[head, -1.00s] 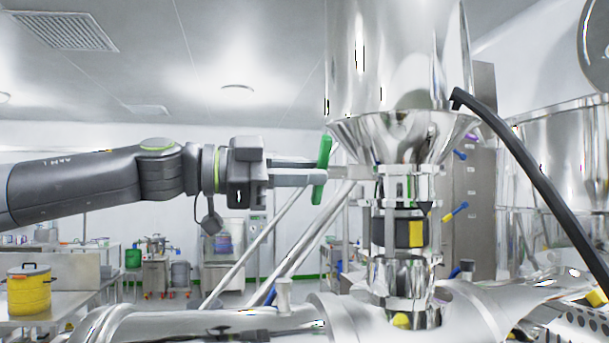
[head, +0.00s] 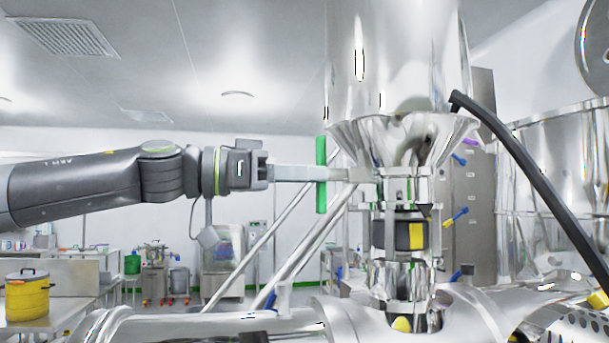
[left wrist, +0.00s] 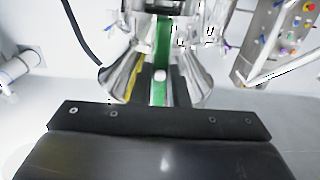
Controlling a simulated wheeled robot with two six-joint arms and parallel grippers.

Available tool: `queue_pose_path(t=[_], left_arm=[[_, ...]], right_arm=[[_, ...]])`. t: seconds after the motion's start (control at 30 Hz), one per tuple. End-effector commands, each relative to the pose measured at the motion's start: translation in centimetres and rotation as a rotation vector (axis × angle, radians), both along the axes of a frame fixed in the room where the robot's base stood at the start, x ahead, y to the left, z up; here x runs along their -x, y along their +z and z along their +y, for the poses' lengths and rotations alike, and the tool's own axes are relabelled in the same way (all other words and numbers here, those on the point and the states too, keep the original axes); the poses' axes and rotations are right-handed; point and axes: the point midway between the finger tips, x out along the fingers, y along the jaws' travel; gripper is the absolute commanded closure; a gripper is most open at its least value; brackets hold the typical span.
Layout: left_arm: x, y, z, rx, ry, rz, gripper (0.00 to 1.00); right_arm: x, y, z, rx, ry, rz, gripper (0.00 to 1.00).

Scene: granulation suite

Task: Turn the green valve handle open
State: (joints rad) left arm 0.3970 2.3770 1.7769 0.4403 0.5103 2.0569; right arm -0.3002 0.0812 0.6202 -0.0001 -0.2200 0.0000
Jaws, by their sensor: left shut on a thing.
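The green valve handle (head: 321,150) is a flat bar that stands upright in the head view, at the end of a metal stem left of the steel valve body (head: 395,185). My left gripper (head: 317,174) reaches it from the left and is shut on the middle of the handle. In the left wrist view the green handle (left wrist: 161,60) runs up and down, with a pale round spot near its middle. The fingertips are hard to make out in that view. My right gripper is not in view.
A large steel hopper (head: 400,60) stands above the valve. A black hose (head: 530,165) curves down at right. Steel pipework (head: 230,325) crosses below my left arm. A yellow pot (head: 27,295) stands on a table at far left.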

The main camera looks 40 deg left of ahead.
Motion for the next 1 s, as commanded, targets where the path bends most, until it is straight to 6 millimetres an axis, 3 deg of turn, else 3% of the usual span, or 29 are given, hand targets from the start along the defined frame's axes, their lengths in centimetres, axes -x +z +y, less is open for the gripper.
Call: queue_pose_path(t=[0.47,0.5,0.63,1.0], left_arm=[[-0.01,-0.10,-0.05,0.011,-0.002,0.012,1.00],[0.00,-0.10,-0.06,0.011,-0.002,0.012,0.80],[-0.01,-0.08,-0.03,0.010,-0.001,0.010,0.64],[0.01,-0.02,-0.01,0.010,0.000,0.008,0.64]], right_arm=[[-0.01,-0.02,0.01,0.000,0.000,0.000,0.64],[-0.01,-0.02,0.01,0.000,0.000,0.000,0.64],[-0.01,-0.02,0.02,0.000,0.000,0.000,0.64],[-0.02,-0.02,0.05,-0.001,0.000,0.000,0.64]])
